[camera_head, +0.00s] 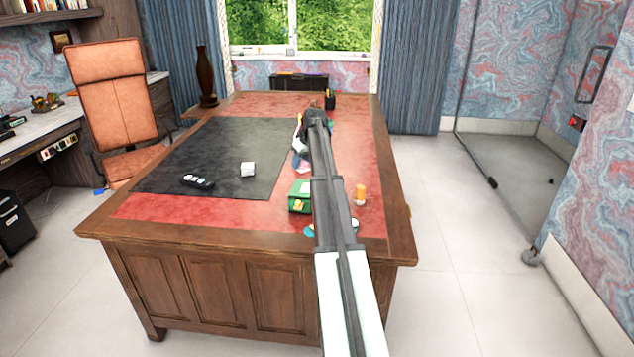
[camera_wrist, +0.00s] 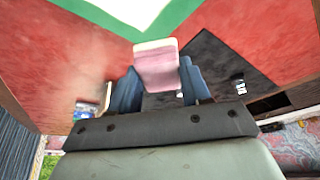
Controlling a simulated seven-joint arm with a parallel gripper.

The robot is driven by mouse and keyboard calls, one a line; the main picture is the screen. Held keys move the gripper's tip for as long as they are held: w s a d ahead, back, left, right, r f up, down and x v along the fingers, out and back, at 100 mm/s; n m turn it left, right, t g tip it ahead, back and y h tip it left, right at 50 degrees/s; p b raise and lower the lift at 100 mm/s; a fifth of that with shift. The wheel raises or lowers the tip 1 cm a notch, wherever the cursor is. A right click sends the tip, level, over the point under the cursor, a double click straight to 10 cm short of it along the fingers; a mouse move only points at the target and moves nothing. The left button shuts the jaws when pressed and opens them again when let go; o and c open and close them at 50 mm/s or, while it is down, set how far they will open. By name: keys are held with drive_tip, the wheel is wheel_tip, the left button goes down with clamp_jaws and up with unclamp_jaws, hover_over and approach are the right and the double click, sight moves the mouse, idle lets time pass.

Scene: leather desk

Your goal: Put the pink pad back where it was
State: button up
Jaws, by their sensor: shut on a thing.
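The pink pad (camera_wrist: 156,68) is a small block with a paler top edge. In the wrist view it sits between the two dark blue-grey fingers of my gripper (camera_wrist: 159,72), which is shut on it. Close to it in the wrist view is a green thing with a white middle (camera_wrist: 140,10), its outer part cut off by the frame. In the head view my own arm comes down over the right half of the desk and largely hides the gripper and the pad.
The wooden desk (camera_head: 95,228) has a red leather top and a dark mat (camera_head: 215,140). The mat's left half is clear.

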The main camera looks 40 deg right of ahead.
drive_tip(key=s+d+f+m+h, duration=0.1)
drive_tip(key=s+d+f+m, duration=0.1)
drive_tip(key=s+d, duration=0.8)
drive_tip(key=s+d+f+m, duration=0.2)
drive_tip(key=s+d, duration=0.7)
drive_tip(key=s, duration=0.3)
drive_tip(key=s+f, duration=0.2)
drive_tip(key=s, duration=0.4)
drive_tip(key=shift+h, duration=0.4)
drive_tip(key=shift+a+f, duration=0.2)
drive_tip(key=shift+f, duration=2.1)
drive_tip(key=shift+a+f, duration=0.2)
drive_tip(key=shift+f, duration=2.1)
drive_tip(key=shift+f, duration=0.15)
drive_tip(key=o, duration=0.9)
drive_tip(key=shift+o, duration=0.2)
drive_tip(key=v, duration=1.2)
drive_tip(key=shift+r, duration=0.2)
